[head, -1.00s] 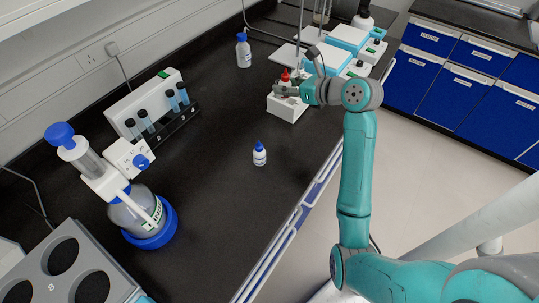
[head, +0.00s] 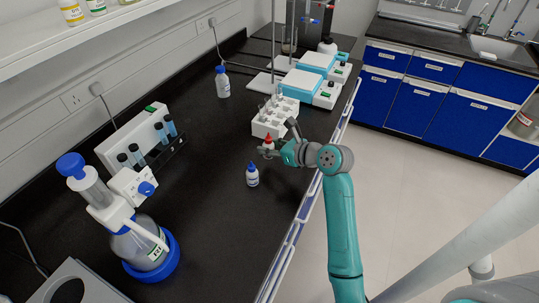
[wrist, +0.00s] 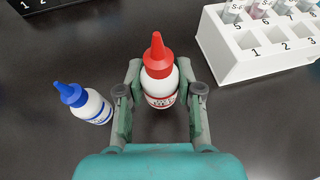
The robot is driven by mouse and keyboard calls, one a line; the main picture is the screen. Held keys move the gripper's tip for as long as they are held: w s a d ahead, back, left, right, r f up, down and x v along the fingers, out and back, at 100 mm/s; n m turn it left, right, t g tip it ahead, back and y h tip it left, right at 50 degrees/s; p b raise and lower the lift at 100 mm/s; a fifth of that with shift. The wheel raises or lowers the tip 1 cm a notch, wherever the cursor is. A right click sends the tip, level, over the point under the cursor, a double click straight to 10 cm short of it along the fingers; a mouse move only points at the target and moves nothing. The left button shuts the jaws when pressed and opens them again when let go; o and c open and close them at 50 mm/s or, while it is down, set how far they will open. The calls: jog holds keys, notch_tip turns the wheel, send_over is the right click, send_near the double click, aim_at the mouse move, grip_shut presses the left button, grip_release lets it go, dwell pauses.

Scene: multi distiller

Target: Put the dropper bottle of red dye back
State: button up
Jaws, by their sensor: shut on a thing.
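The dropper bottle of red dye (head: 268,141) is white with a red pointed cap and a red-edged label. My gripper (head: 267,149) is shut on it. In the wrist view the red dye bottle (wrist: 160,82) stands upright between the two fingers of my gripper (wrist: 161,100). I cannot tell whether its base touches the bench. A similar bottle with a blue cap (head: 252,175) stands on the bench in front of it in the head view. The blue-capped bottle (wrist: 90,103) is left of my gripper in the wrist view, apart from it.
A white numbered rack (head: 264,129) with several tubes stands just behind the gripper; its front slots 1, 2 and 3 look empty in the wrist view. A black tube stand (head: 165,150) and a blue-based glass flask (head: 150,255) are left. Bare black bench lies between.

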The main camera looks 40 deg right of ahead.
jog(key=shift+f, duration=1.7)
jog(key=o, duration=0.9)
jog(key=shift+f, duration=0.15)
jog(key=shift+c, duration=0.2)
jog(key=shift+s+r, duration=0.1)
jog(key=shift+r, duration=0.1)
jog(key=v, duration=1.1)
jog(key=shift+s+d+r, duration=0.1)
jog(key=shift+s+r, duration=0.1)
jog(key=shift+s, duration=0.15)
